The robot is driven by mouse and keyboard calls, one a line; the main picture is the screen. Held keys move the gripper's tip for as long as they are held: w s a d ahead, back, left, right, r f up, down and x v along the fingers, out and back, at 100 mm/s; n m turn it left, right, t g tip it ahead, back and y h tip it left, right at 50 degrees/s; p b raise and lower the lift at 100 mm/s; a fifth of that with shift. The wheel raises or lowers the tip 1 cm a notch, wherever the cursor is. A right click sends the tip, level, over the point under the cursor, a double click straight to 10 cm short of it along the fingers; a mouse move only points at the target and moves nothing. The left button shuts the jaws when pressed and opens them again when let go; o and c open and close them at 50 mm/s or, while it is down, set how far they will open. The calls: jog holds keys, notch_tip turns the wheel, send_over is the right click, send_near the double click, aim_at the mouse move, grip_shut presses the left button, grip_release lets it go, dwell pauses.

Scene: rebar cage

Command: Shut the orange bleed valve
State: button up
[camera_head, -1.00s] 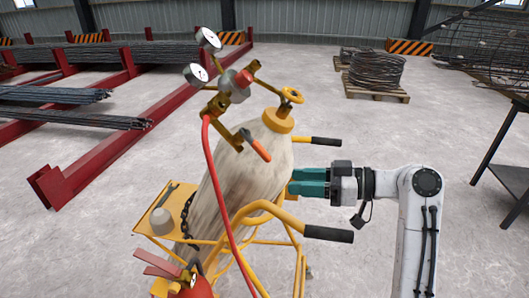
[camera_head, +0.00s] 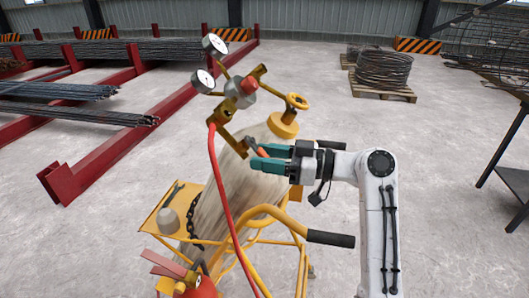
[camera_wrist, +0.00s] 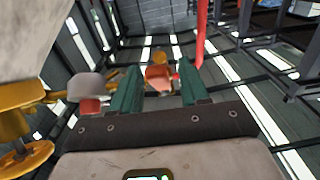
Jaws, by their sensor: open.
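The orange bleed valve lever (camera_head: 262,153) sits on the brass fitting below the regulator (camera_head: 240,92), with the red hose (camera_head: 216,165) beside it. My gripper (camera_head: 258,156) is open, its teal fingers beside the lever, in front of the tall pale cylinder (camera_head: 235,195). In the wrist view an orange part (camera_wrist: 159,78), seemingly the lever, shows between the two open fingertips of my gripper (camera_wrist: 160,84). I cannot tell whether either finger touches it.
A yellow handwheel (camera_head: 297,101) tops the cylinder. A yellow cart handle (camera_head: 330,239) with a black grip lies below my gripper. A red extinguisher (camera_head: 195,288) is at bottom.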

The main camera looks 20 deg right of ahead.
jog(key=shift+w+a, duration=0.15)
jog(key=shift+a, duration=0.1)
grip_shut()
dwell(0.3)
